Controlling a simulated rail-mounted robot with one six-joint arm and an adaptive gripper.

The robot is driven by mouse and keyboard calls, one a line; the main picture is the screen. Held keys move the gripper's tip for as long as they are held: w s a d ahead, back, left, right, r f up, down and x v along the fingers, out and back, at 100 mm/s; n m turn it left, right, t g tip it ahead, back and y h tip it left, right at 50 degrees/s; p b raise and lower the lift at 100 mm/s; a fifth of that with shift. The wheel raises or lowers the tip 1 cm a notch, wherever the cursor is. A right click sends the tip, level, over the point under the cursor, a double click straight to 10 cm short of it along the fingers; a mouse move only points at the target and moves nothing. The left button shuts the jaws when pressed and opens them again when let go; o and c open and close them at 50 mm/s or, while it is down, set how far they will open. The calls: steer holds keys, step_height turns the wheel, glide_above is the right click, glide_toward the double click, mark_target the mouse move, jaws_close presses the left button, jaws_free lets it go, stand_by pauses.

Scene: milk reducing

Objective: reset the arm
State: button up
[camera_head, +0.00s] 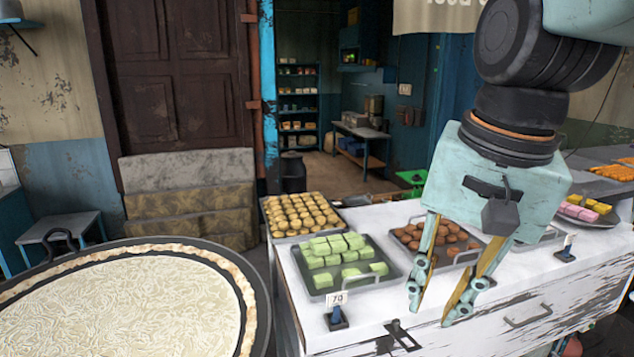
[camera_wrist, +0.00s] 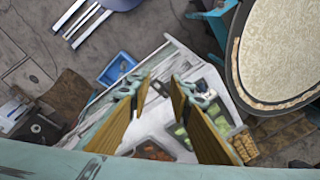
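My gripper (camera_head: 436,312) hangs from my arm on the right in the head view, above the front part of the white counter (camera_head: 362,219). Its two fingers point down and stand apart, with nothing between them. In the wrist view my gripper (camera_wrist: 158,82) also shows its two yellow-lined fingers spread and empty. The gripper hides part of the counter and of a tray of brown round sweets (camera_head: 437,240).
A tray of green square sweets (camera_head: 340,258) and a tray of golden sweets (camera_head: 298,214) stand on the counter. A wide round pan (camera_head: 120,300) fills the lower left. A price tag (camera_head: 337,308) stands at the counter's front edge. A ladle-like tool (camera_head: 400,335) lies near the front.

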steer(key=s+d+f+n+t+b, duration=0.1)
steer(key=s+d+f+n, duration=0.1)
steer(key=s, duration=0.4)
steer(key=s+d+f+n+b, duration=0.2)
steer(key=s+n, duration=0.1)
steer(key=s, duration=0.3)
steer(key=shift+s+d+f+n+t+h, duration=0.2)
steer(key=shift+f+n+t+h, duration=0.1)
steer(key=shift+t+h, duration=0.1)
